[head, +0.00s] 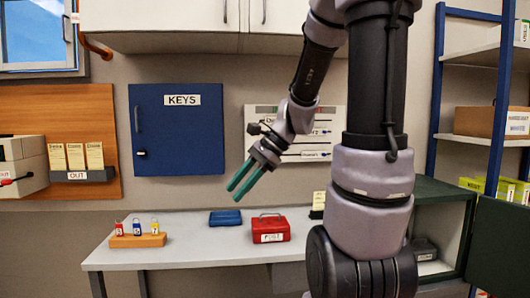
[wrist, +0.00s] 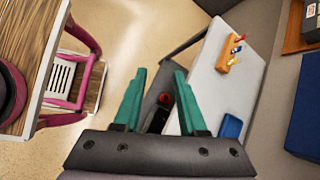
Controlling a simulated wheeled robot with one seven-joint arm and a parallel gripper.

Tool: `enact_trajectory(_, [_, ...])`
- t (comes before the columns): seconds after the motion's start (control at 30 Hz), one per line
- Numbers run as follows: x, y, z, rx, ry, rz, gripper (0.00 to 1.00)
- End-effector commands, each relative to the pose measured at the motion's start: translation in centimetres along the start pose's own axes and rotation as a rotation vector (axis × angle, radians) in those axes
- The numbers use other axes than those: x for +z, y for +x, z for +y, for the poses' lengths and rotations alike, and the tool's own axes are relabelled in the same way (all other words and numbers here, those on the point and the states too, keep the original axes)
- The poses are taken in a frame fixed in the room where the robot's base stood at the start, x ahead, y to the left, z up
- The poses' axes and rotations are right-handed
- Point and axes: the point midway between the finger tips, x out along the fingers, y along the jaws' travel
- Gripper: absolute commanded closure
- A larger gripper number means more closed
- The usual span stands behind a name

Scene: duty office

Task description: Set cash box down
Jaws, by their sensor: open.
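A red cash box (head: 270,229) with a handle on its lid and a white front label sits upright on the grey counter (head: 190,252). A smaller blue box (head: 224,218) lies just left of it, with a gap between. The blue box also shows in the wrist view (wrist: 231,126), where I cannot make out the red box. My gripper (head: 236,190) has teal fingers, spread apart and empty. It hangs in the air above the counter, apart from both boxes. The fingers also show in the wrist view (wrist: 160,74).
A wooden block with coloured key tags (head: 137,240) stands at the counter's left. An open dark green safe (head: 440,216) is at the right. A blue KEYS cabinet (head: 180,129) hangs on the wall. A chair (wrist: 72,82) stands on the floor. The counter's front left is clear.

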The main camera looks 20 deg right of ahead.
Motion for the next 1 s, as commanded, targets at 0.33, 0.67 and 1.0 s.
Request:
enact_trajectory(0.33, [3.7,-7.8,3.9,0.011,-0.882,0.49,0.59])
enact_trajectory(0.67, [4.6,-11.1,4.6,0.004,-1.145,0.661,0.59])
enact_trajectory(1.0, [4.6,-11.1,4.6,0.004,-1.142,0.659,0.59])
